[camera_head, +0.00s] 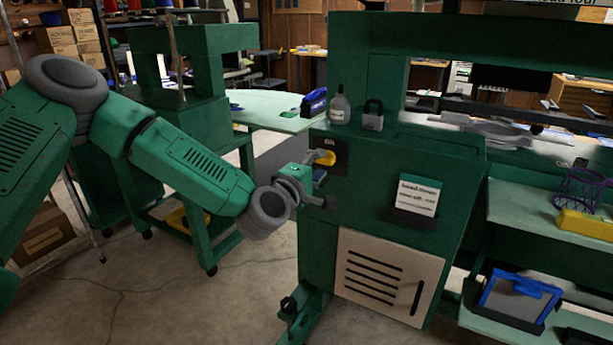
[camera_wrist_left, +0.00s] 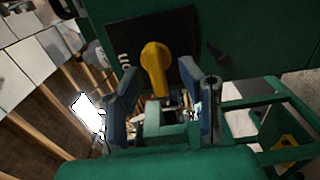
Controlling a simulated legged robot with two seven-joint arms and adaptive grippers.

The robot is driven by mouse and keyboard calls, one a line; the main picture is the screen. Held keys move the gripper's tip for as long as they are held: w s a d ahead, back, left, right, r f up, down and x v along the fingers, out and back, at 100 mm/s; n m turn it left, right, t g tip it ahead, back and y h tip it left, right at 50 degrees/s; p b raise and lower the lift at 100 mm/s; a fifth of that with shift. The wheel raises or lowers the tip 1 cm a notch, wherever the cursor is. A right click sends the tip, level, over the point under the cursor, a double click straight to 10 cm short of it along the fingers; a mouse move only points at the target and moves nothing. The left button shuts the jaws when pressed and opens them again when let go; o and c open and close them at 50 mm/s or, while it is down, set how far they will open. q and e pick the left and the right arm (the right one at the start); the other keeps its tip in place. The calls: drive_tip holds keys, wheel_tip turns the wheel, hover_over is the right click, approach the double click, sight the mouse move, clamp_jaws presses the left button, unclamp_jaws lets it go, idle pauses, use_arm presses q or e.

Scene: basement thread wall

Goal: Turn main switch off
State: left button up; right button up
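The main switch (camera_head: 325,157) is a yellow knob on a black plate, on the upper left of the green machine cabinet (camera_head: 375,195). In the left wrist view the yellow knob (camera_wrist_left: 155,68) sits straight ahead on its black plate (camera_wrist_left: 180,40), beside partly readable lettering that looks like "on". My left gripper (camera_head: 322,180) is close to the switch, just below it in the head view. In the left wrist view its two fingers (camera_wrist_left: 165,95) are apart, one on each side of the knob, with nothing held. Whether they touch the knob is unclear. My right gripper is out of view.
A padlock (camera_head: 373,115) and a grey bottle (camera_head: 340,106) stand on the cabinet top. A paper notice (camera_head: 418,195) is on its front above a vented panel (camera_head: 385,278). A green cart (camera_head: 205,225) stands behind my left arm.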

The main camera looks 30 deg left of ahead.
use_arm(q)
drive_tip(key=s, duration=1)
drive_tip(key=shift+s, duration=0.15)
drive_tip(key=shift+a+f, duration=0.1)
drive_tip(key=s+d+f+m+g+h, duration=0.1)
drive_tip(key=s+d+f+m+g, duration=0.25)
drive_tip(key=f, duration=0.45)
drive_tip(key=s+d+f+m+g+h, duration=0.25)
drive_tip(key=s+f+m, duration=0.2)
drive_tip(key=f, duration=0.25)
drive_tip(key=s+d+f+m+g, duration=0.3)
drive_tip(key=s+d+f+g, duration=0.15)
drive_tip(key=f, duration=0.35)
drive_tip(key=s+a+f+m+g+y, duration=0.1)
drive_tip(key=s+a+f+m+g, duration=0.1)
drive_tip(key=s, duration=0.4)
drive_tip(key=s+a+f+m+g+y, duration=0.1)
drive_tip(key=s+a+f+m+g, duration=0.1)
drive_tip(key=s, duration=0.5)
drive_tip(key=s+a+f+m+g+y, duration=0.1)
drive_tip(key=s+a+f+m+g, duration=0.2)
drive_tip(key=s+a+f, duration=0.1)
drive_tip(key=s+f, duration=0.1)
drive_tip(key=s, duration=0.1)
drive_tip(key=shift+s+f+m, duration=0.4)
drive_tip(key=shift+w+y, duration=0.15)
drive_tip(key=shift+y, duration=0.1)
